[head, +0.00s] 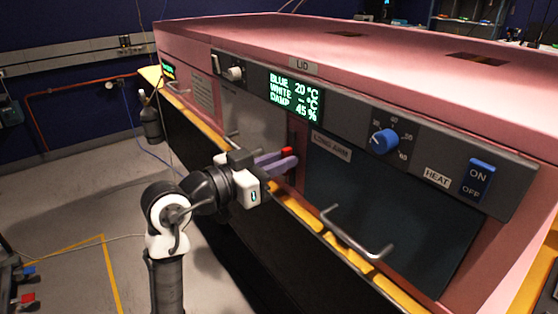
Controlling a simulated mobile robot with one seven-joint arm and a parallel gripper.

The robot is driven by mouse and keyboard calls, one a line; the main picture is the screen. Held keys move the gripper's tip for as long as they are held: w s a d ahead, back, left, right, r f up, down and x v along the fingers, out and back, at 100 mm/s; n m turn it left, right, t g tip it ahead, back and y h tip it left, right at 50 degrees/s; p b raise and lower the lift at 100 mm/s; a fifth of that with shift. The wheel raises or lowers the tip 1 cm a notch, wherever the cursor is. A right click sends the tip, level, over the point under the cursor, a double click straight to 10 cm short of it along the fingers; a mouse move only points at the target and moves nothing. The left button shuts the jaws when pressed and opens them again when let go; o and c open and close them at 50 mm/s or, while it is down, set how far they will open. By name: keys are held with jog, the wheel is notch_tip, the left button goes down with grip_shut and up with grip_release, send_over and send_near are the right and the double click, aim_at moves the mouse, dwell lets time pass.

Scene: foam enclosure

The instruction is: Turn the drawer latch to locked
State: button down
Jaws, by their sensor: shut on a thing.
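The drawer latch (287,152) shows as a small red-tipped piece on the front of the pink enclosure, left of the dark drawer front. My gripper (283,162) reaches it from the left, and its purple fingers are closed around or just below the red piece. The fingers hide most of the latch, so I cannot tell its angle. The drawer front (400,215) under the "LONG ARM" label looks closed, with a metal bar handle (356,236) along its lower part.
A control strip above holds a display (294,97), a blue heat dial (384,142) and a blue ON/OFF switch (478,180). A yellow edge strip (310,220) runs below the front. Open floor (90,200) lies to the left.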

jog(key=n+p, duration=0.5)
jog(key=n, duration=0.1)
jog(key=n+p, duration=1.1)
jog(key=p, duration=0.1)
jog(key=shift+w+a+f+n, duration=0.15)
jog(key=shift+w+n, duration=0.1)
jog(key=shift+n, duration=0.15)
jog(key=shift+f, duration=0.1)
jog(key=c, duration=1.5)
grip_release()
jog(key=shift+a, duration=0.1)
jog(key=b+v, duration=0.3)
jog(key=v, duration=1)
jog(key=shift+s+a, duration=0.3)
